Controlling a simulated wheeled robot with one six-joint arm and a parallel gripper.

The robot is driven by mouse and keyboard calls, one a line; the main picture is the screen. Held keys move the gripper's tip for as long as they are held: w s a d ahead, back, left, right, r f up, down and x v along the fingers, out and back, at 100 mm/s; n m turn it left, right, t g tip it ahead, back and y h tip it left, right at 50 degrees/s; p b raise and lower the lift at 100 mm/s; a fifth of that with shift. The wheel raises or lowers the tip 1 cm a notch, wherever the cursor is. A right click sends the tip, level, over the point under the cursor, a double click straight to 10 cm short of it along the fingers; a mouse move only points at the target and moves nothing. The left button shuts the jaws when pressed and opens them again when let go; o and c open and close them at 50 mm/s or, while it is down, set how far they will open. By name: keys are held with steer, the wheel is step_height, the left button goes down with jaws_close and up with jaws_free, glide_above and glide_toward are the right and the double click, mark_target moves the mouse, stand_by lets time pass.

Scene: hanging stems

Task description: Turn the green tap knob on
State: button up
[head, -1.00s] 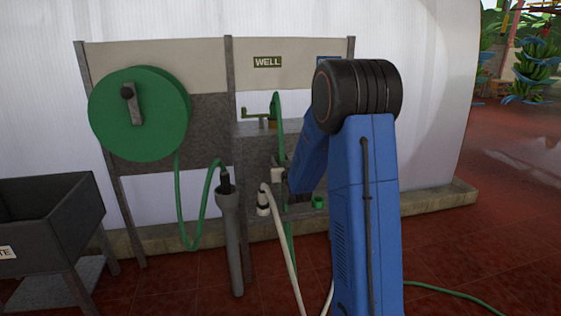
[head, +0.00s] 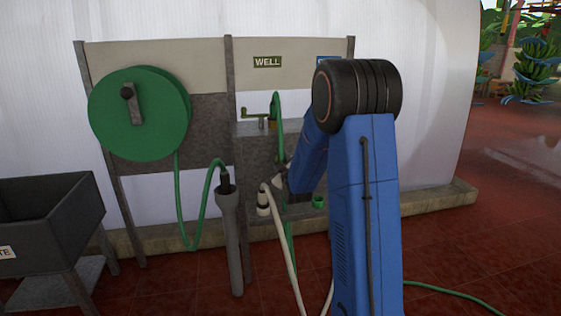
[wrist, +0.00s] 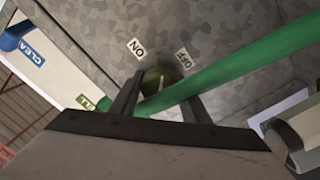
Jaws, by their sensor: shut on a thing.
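The green tap knob (wrist: 157,77) is on a grey mottled metal panel (wrist: 215,35) in the wrist view. It has a pale pointer line. Above it are an ON label (wrist: 136,48) to the left and an OFF label (wrist: 182,59) to the right. My gripper (wrist: 163,86) is shut on the knob, with one dark finger on each side. A green hose (wrist: 240,65) crosses in front and hides the knob's lower part. In the head view my gripper (head: 279,175) is small and partly hidden by my blue arm; the knob cannot be made out there.
A grey upright tube (head: 233,245) and a white hose (head: 288,235) stand close to the panel. A WELL sign (head: 267,62) is above.

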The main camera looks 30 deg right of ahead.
steer(key=n, duration=0.4)
steer(key=shift+n, duration=0.4)
steer(key=n, duration=0.4)
steer(key=shift+f, duration=0.1)
steer(key=shift+n, duration=0.3)
steer(key=o, duration=1)
steer(key=shift+s, duration=0.15)
